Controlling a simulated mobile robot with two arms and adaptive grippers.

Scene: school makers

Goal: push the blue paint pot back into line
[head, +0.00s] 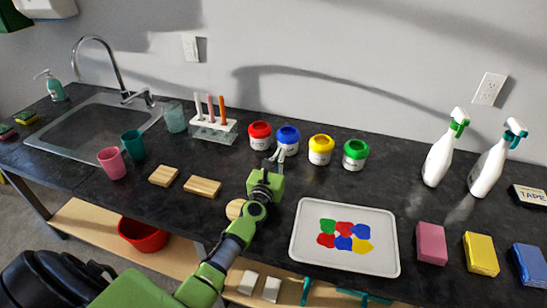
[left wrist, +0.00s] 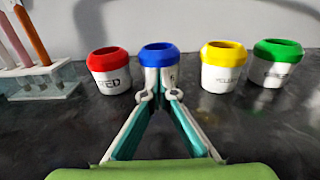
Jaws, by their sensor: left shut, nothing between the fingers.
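The blue paint pot (head: 287,139) is a white pot with a blue rim, upright on the dark counter between the red pot (head: 260,135) and the yellow pot (head: 321,149). The green pot (head: 355,154) stands at the right end of the row. My left gripper (head: 281,153) is shut and empty, its fingertips at the front of the blue pot. In the left wrist view the fingertips (left wrist: 159,95) cover the lower middle of the blue pot (left wrist: 157,58); I cannot tell if they touch it. My right gripper is not in view.
A test tube rack (head: 212,130) stands left of the pots. A white tray with paint blobs (head: 306,262) lies in front at the right. Spray bottles (head: 440,155) stand further right. Wooden blocks (head: 202,186) lie left of my arm. The wall is close behind the pots.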

